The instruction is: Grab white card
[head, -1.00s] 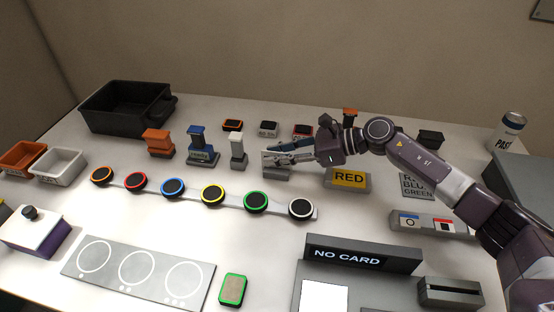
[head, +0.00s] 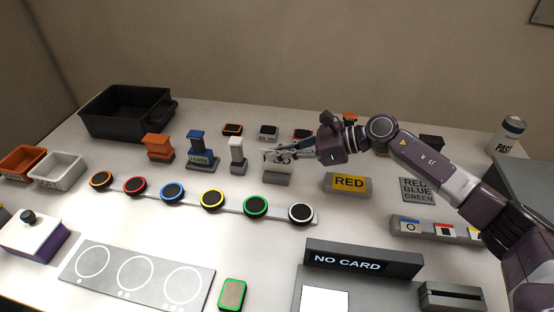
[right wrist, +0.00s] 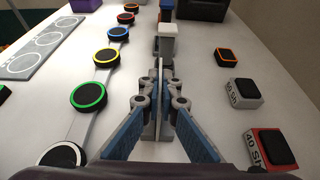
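A white card (head: 285,167) stands upright in a small grey holder (head: 277,180) near the middle of the table. My right gripper (head: 274,155) reaches in from the right over the holder, with its fingers at the card. In the right wrist view the fingers (right wrist: 160,102) are closed together around the thin, edge-on card (right wrist: 160,70). The fingers hide part of the card. The card still appears to be at the holder. My left gripper is not in view.
A white-topped block (head: 237,152) stands just left of the holder. A row of coloured round pucks (head: 212,198) lies in front. The yellow RED sign (head: 348,183) is to the right. The NO CARD reader (head: 362,260) is at the front right.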

